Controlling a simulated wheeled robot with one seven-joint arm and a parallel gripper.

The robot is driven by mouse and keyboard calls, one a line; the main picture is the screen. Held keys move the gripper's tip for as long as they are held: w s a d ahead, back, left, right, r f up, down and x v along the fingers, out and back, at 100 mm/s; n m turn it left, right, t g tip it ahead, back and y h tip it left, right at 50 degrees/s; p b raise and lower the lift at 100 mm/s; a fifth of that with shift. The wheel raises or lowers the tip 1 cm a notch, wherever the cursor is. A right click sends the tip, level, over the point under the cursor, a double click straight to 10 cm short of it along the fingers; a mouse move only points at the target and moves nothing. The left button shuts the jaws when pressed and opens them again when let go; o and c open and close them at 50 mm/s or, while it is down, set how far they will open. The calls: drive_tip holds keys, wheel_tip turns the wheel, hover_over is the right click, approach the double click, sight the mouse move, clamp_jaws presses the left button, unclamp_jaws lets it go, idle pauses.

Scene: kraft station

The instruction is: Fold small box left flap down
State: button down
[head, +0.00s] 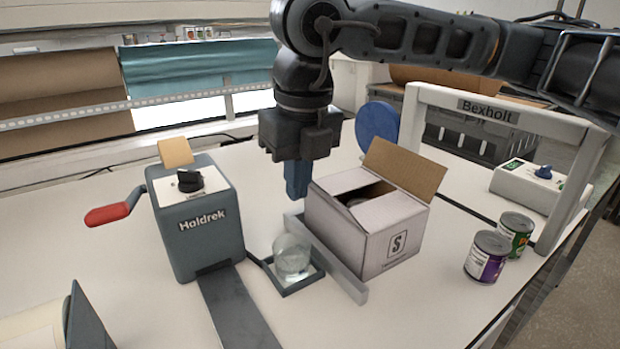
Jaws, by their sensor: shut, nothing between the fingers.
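The small white box (345,230) with an "S" mark stands on the table right of centre. Its right flap (405,170) stands up and leans outward, showing brown cardboard. I cannot tell exactly how the left flap lies. My gripper (297,182) points down with its blue fingers shut and empty, just left of the box's back left corner. Whether it touches the box is unclear.
A glass (291,256) sits in a dark tray before the box, beside a pale rail (345,278). Two cans (488,256) and the Bexholt frame (420,120) stand at right.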

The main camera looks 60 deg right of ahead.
idle(0.6)
drive_tip(key=shift+s+d+b, duration=0.45)
drive_tip(key=shift+d+b, duration=0.1)
drive_tip(key=shift+d, duration=0.35)
drive_tip(key=shift+s+d+b, duration=0.45)
drive_tip(key=shift+d+b, duration=0.05)
drive_tip(key=shift+d, duration=0.4)
drive_tip(key=shift+s+d+b, duration=0.45)
drive_tip(key=shift+d+b, duration=0.1)
drive_tip(key=shift+d, duration=0.35)
drive_tip(key=shift+s+d+r, duration=0.1)
drive_tip(key=shift+d, duration=0.25)
drive_tip(key=d+b, duration=0.1)
drive_tip(key=s+d+f+b, duration=0.1)
drive_tip(key=b, duration=0.1)
drive_tip(key=shift+s+d, duration=0.1)
drive_tip(key=shift+d, duration=0.2)
